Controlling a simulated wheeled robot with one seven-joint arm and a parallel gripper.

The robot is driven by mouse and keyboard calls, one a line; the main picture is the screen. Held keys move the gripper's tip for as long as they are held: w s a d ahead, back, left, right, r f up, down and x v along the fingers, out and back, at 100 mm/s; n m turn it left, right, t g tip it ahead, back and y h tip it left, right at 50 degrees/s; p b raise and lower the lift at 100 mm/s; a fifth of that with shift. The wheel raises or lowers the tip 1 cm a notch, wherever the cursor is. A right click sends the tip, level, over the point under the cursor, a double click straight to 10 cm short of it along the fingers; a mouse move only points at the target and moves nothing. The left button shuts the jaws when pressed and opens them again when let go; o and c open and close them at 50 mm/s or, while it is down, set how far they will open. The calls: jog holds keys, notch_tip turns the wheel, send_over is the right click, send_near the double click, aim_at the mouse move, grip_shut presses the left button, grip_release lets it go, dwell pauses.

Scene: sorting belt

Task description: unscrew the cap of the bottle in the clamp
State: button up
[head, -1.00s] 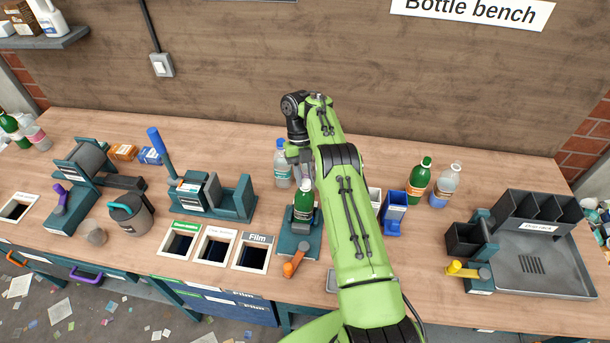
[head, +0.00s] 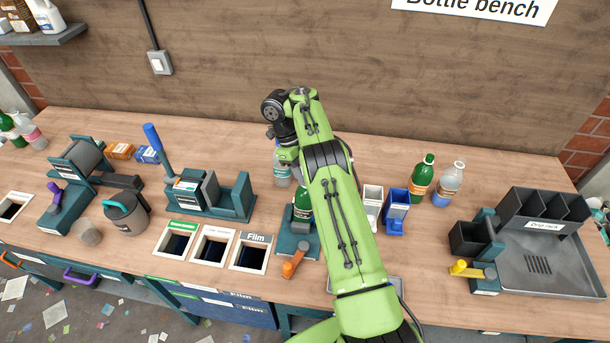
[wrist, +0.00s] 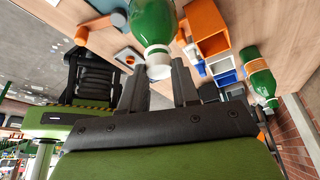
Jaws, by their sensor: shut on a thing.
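The green bottle (head: 302,209) stands upright in the teal clamp (head: 298,244), which has an orange handle (head: 290,268). My arm partly covers the bottle in the head view. In the wrist view the bottle (wrist: 153,18) reaches in from the top edge, with its pale cap (wrist: 158,70) toward me. My gripper (wrist: 162,72) has a finger on each side of the cap and is shut on it. The cap is in line with the neck; I cannot tell whether it has loosened. My wrist hides the cap in the head view.
A clear bottle (head: 282,176) stands just behind the clamp, close to my wrist. A white bin (head: 371,207) and a blue bin (head: 396,208) stand to the right. A green bottle (head: 421,178) and a clear bottle (head: 448,184) stand beyond. Chute openings (head: 250,253) lie left of the clamp.

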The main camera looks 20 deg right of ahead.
jog(key=shift+s+n+h+b, duration=0.25)
jog(key=shift+n+b, duration=0.2)
jog(key=shift+n, duration=0.25)
jog(key=shift+s+r+n+t, duration=0.2)
jog(key=shift+s+n+t, duration=0.1)
jog(key=shift+t, duration=0.1)
